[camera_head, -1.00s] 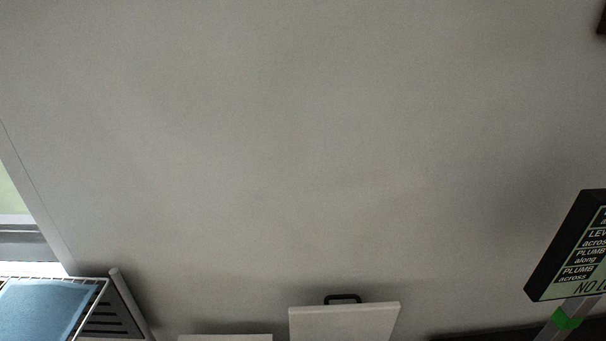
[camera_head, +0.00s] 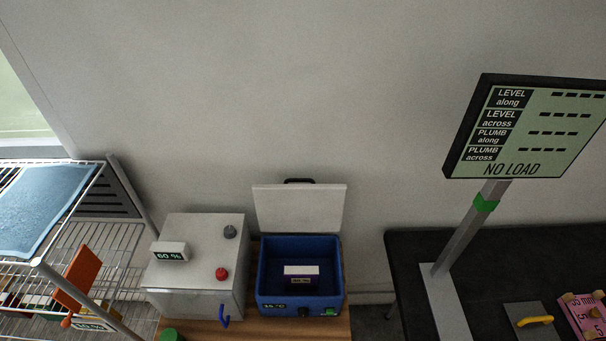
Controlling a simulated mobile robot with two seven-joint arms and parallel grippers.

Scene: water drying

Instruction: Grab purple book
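A small block-like item (camera_head: 301,271) with a white top and a dark, purplish lower part with a label stands inside the open blue box (camera_head: 265,290). It may be the purple book, but it is too small to be sure. The box's white lid (camera_head: 298,210) is raised. Neither of my grippers is in view.
A grey cabinet (camera_head: 190,282) with a "60 %" display (camera_head: 170,251) and red and dark knobs stands left of the box. A wire rack (camera_head: 118,240) with a blue cloth-like sheet (camera_head: 40,205) and several books is at the left. A "NO LOAD" sign (camera_head: 530,130) rises above a dark table (camera_head: 490,250) at right.

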